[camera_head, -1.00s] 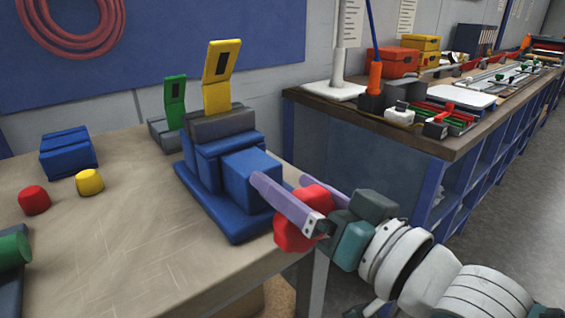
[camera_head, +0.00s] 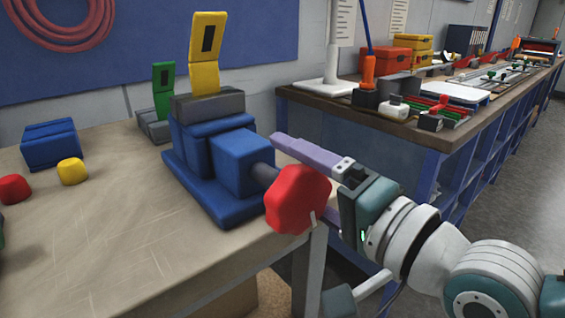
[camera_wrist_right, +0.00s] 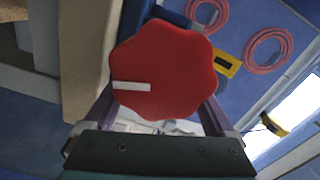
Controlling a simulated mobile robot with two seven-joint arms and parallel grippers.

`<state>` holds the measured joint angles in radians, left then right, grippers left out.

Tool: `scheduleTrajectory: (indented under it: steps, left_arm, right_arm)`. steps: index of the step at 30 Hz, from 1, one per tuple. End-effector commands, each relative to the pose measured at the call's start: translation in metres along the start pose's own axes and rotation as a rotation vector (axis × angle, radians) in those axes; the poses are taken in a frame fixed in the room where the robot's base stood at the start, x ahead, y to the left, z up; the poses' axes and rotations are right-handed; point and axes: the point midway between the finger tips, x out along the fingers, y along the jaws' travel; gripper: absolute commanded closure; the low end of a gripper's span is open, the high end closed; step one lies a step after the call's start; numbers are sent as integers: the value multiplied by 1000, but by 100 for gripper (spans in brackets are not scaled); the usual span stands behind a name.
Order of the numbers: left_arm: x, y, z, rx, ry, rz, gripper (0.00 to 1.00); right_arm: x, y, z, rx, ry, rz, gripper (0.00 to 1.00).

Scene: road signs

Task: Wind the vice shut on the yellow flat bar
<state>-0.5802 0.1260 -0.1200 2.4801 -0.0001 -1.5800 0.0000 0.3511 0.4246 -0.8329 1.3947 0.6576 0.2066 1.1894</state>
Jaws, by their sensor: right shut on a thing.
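The blue vice (camera_head: 238,162) stands on the workbench near its right edge, with a grey jaw block (camera_head: 208,104) on top. The yellow flat bar (camera_head: 207,62) stands upright and slightly tilted at the grey jaws; I cannot tell whether they touch both its faces. The red lobed knob (camera_head: 297,198) sits on a dark spindle on the vice's near right side. My right gripper (camera_head: 308,180) is shut on the knob, its purple fingers on either side. The right wrist view shows the knob (camera_wrist_right: 165,70), with a white mark, between the fingers. My left gripper is out of view.
A green bar (camera_head: 163,88) stands in a grey block behind the vice. A blue block (camera_head: 51,145), a yellow knob (camera_head: 72,171) and a red knob (camera_head: 14,188) lie to the left. The front of the workbench (camera_head: 125,235) is clear. A dark-topped bench (camera_head: 325,98) stands at right.

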Motion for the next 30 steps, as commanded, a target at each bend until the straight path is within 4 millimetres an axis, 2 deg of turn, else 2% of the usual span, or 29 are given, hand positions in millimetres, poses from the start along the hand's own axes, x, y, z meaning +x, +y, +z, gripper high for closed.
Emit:
scheduleTrajectory:
  steps: [10, 25, 26, 28, 30]
  left_arm:
    - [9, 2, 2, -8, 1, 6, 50]
    - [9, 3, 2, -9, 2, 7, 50]
    - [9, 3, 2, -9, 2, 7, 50]
    - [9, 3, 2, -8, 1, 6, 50]
    - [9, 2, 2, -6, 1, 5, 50]
  right_arm:
    - [-1, 6, 2, 124, -3, 6, 66]
    - [0, 5, 2, 142, -4, 4, 66]
    - [0, 5, 2, 142, -4, 4, 8]
    - [0, 4, 2, 141, -4, 4, 0]
    - [0, 4, 2, 141, -3, 3, 0]
